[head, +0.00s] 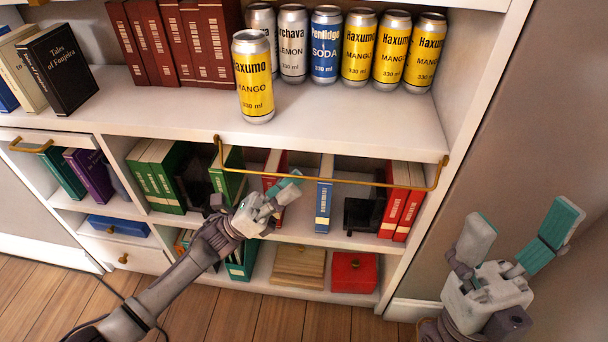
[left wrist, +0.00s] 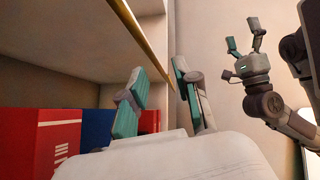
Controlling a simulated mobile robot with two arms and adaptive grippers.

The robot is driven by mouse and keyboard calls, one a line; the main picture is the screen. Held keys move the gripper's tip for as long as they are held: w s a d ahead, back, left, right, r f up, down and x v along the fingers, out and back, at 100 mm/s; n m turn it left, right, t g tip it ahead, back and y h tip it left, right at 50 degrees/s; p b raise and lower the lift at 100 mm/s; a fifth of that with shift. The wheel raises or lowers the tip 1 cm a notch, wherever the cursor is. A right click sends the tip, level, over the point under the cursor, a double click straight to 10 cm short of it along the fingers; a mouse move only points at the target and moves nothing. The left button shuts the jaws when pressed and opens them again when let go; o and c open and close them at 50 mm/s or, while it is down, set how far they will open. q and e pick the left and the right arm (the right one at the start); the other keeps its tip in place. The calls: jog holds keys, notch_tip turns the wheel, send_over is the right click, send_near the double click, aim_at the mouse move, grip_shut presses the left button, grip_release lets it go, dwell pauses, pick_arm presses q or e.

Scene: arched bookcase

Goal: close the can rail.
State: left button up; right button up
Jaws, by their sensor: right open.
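The can rail (head: 320,181) is a thin brass bar with bent ends at the front of the can shelf (head: 330,128). It hangs below the shelf edge, in front of the book row. In the left wrist view the brass bar (left wrist: 140,44) runs diagonally above my fingers. My left gripper (head: 286,186) is open beside the rail's left half; no grip on it shows, and contact cannot be told. Its spread fingers show in the left wrist view (left wrist: 161,88). My right gripper (head: 520,235) is open and empty, right of the bookcase.
Several cans stand at the back of the shelf. One yellow Haxumo can (head: 254,82) stands further forward. Books, a wooden box (head: 299,264) and a red box (head: 354,273) fill the lower shelves. The bookcase's right side panel (head: 440,215) stands between the rail and my right gripper.

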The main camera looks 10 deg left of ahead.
aim_at(304, 178)
pick_arm(q)
jog(key=shift+x, duration=1.85)
grip_shut()
